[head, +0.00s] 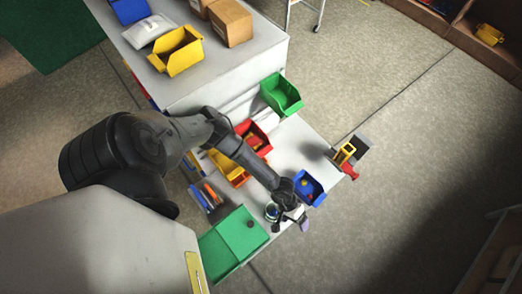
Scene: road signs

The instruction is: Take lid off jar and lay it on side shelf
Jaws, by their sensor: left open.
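A small jar (271,212) stands near the front edge of the white worktop, and its top is too small to tell lid from body. My left gripper (289,208) is at the end of the dark arm coming in from the left. It is open, close beside the jar on its right, and partly covers the area around it. I cannot tell whether it touches the jar. A green flat surface (226,243), possibly the side shelf, lies left of the jar with a small dark round spot on it. My right gripper is not in view.
A blue bin (309,187) stands just behind the gripper. Red (255,138), yellow and green (281,94) bins stand further back. A red-and-yellow tool (347,156) is at the right edge. Boxes sit on the higher white cabinet (205,75).

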